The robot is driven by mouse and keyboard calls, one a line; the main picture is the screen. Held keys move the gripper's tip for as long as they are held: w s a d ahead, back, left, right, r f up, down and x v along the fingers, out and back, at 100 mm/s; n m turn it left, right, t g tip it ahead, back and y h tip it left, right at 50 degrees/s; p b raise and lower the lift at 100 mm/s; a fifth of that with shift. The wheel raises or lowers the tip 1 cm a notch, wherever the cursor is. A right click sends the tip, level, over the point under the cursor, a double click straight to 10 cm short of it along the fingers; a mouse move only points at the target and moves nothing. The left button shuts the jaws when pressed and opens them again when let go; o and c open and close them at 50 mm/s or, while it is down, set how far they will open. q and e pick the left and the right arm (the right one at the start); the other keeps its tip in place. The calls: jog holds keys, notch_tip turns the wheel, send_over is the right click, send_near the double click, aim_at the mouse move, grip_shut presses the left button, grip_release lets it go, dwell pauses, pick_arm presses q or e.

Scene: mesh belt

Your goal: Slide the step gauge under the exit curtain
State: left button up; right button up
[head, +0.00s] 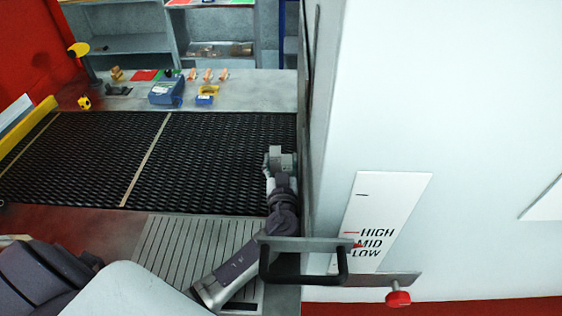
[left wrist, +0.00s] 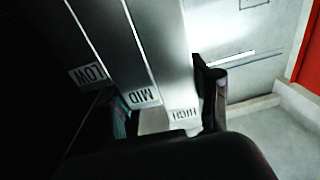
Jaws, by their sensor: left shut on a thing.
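The step gauge (left wrist: 150,50) shows in the left wrist view as pale metal steps labelled LOW, MID and HIGH, upside down in the picture. My left gripper (head: 279,160) is at the right end of the mesh belt (head: 210,150), close to the white housing's side. In the left wrist view, a dark finger (left wrist: 210,92) lies against the gauge beside HIGH, and the gripper is shut on the gauge. I cannot make out the gauge in the head view. The exit curtain is not clearly visible. My right gripper is out of view.
The white housing (head: 470,120) fills the right, with a HIGH/MID/LOW plate (head: 380,220), a black handle (head: 305,279) and a red knob (head: 398,298). A slotted plate (head: 180,250) lies before the belt. A blue device (head: 166,92) and small parts stand behind it. The belt looks clear.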

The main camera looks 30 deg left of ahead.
pick_arm(q)
jog(key=o, duration=1.7)
jog(key=shift+f, duration=0.1)
jog(key=shift+s+d, duration=0.3)
jog(key=shift+s, duration=0.2)
jog(key=v, duration=0.5)
jog(key=shift+s+d+f, duration=0.1)
jog(key=shift+s+d, duration=0.2)
jog(key=shift+s, duration=0.35)
jog(key=shift+s+d, duration=0.1)
